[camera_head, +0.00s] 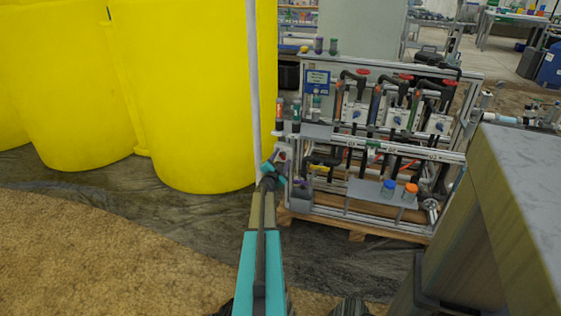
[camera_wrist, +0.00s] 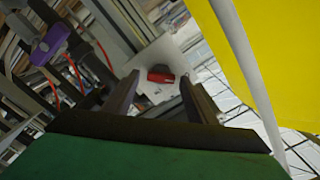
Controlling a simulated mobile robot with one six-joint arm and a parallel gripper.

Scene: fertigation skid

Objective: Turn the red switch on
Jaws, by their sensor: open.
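The red switch (camera_wrist: 160,76) shows in the wrist view, mounted on a light grey plate (camera_wrist: 150,58). It sits between and beyond the two dark fingers of my gripper (camera_wrist: 160,92). My gripper is open and nothing is held between the fingers. I cannot tell whether a finger touches the switch. In the head view my gripper (camera_head: 272,172) is at the left end of the skid frame, beside the small grey box there. The switch itself is too small or hidden to make out in the head view.
Large yellow tanks (camera_head: 190,90) stand left of the skid, with a white vertical pipe (camera_head: 254,80) in front. The skid frame (camera_head: 400,148) carries pipes, valves and a shelf with blue-lidded and orange-lidded jars (camera_head: 410,192). A grey cabinet (camera_head: 520,190) stands at right.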

